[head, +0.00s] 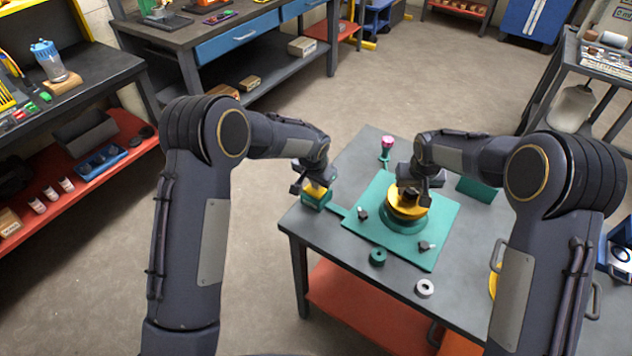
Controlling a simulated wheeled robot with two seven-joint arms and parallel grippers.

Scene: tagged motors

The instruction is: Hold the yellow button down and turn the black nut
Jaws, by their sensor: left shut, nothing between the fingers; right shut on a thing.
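The yellow button (315,190) sits on a small green block (316,201) at the left edge of the table. My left gripper (311,185) is shut and empty, pointing down at the button. It looks to be touching the button's top, but I cannot tell how far the button is pressed. A round yellow-and-dark motor body (407,208) stands on a green base plate (440,222). My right gripper (411,188) is shut at the top of the motor, on what appears to be the black nut, mostly hidden by the fingers.
Small dark clamps (425,246) sit on the plate. A green ring (377,257) and a grey ring (425,288) lie near the table's front. A pink-topped green post (386,148) stands behind. The grey table (350,260) is bare at front left.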

